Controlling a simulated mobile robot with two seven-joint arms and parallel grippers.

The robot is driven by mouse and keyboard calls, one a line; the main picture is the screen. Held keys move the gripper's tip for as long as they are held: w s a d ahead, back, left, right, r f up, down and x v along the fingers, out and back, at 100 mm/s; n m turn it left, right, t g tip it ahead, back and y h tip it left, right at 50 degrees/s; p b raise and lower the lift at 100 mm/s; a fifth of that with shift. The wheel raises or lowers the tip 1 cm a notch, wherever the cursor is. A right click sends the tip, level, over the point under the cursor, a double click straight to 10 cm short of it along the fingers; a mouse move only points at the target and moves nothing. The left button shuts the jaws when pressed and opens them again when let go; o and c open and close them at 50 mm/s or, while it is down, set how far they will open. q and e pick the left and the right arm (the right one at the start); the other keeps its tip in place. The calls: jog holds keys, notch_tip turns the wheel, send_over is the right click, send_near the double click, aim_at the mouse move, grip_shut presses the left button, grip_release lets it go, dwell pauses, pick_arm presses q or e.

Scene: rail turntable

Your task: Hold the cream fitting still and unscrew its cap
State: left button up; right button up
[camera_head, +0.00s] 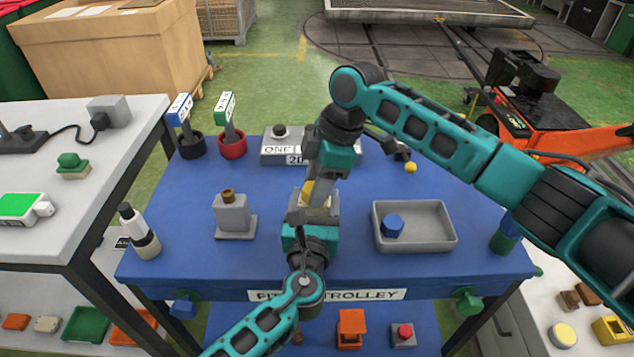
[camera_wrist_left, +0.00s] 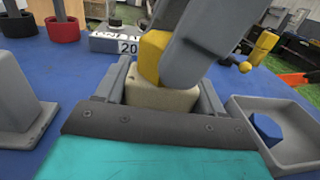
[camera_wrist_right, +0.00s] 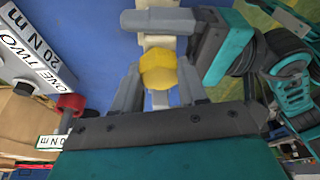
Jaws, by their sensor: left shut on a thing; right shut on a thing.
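The cream fitting (camera_wrist_left: 163,97) stands upright on the blue table, between the grey fingers of my left gripper (camera_head: 312,208), which is shut on its body. The yellow cap (camera_wrist_right: 158,70) sits on top of the fitting; it also shows in the left wrist view (camera_wrist_left: 153,58). My right gripper (camera_head: 316,190) comes down from above and is shut on the yellow cap, one finger on each side. In the head view the grippers hide most of the fitting and cap. I cannot tell how far the cap is turned.
A grey tray (camera_head: 447,243) with a blue hexagonal piece (camera_head: 393,226) lies to the right. A grey stand (camera_head: 233,215) and a white-black bottle (camera_head: 140,235) are to the left. A torque box (camera_head: 280,147), red cup (camera_head: 232,148) and black cup (camera_head: 192,148) stand behind.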

jog(key=n, duration=0.3)
jog(key=shift+f+g, duration=0.1)
jog(key=shift+g, duration=0.3)
jog(key=o, duration=1.2)
jog(key=shift+o, duration=0.2)
jog(key=shift+r, duration=2.1)
